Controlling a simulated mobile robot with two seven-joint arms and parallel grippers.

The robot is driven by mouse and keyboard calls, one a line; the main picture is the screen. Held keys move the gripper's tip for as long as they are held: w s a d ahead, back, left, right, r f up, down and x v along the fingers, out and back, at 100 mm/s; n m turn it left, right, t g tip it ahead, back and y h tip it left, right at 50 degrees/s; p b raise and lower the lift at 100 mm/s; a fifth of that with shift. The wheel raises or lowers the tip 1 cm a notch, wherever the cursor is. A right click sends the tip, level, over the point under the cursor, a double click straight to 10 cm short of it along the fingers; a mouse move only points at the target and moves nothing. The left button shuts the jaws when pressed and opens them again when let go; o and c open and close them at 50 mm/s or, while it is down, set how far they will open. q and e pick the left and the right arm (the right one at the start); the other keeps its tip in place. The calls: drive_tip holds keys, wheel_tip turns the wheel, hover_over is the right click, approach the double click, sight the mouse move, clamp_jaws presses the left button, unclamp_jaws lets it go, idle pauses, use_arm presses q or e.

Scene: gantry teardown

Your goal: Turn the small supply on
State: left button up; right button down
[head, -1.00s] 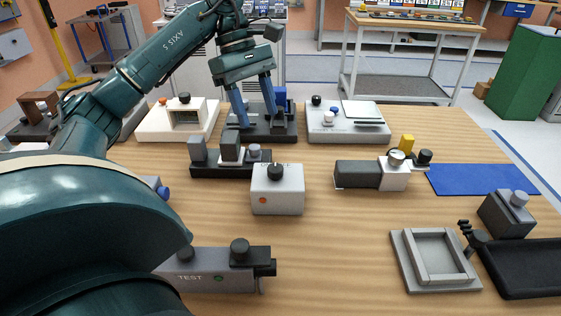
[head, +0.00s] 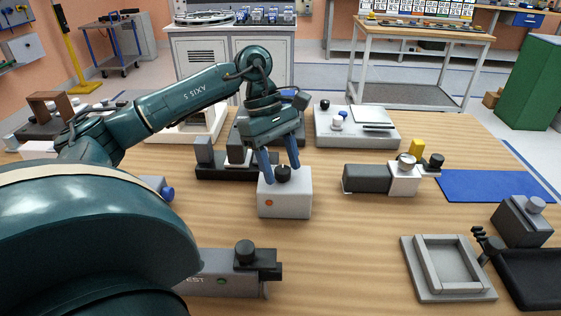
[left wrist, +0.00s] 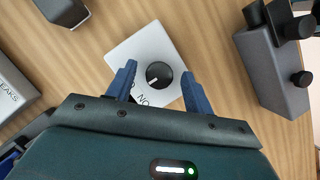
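The small supply, a pale box (head: 284,203) with a black knob (head: 283,174) on top and an orange round spot on its front, stands mid-table in the head view. My left gripper (head: 279,170) is open and points down over it, its blue fingers apart on either side of the knob. In the left wrist view the knob (left wrist: 159,75) with its white pointer line lies between the two fingertips (left wrist: 160,85), with a gap on both sides. Lettering on the box top (left wrist: 140,50) is partly hidden. My right gripper is not in view.
A dark block fixture (head: 235,172) stands close behind the supply. A grey test box (head: 225,285) is in front left, a grey-and-white device (head: 380,180) to the right. A grey frame (head: 410,262) lies front right. The table between them is clear.

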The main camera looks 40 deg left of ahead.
use_arm(q)
drive_tip(key=c, duration=0.9)
drive_tip(key=shift+c, duration=0.2)
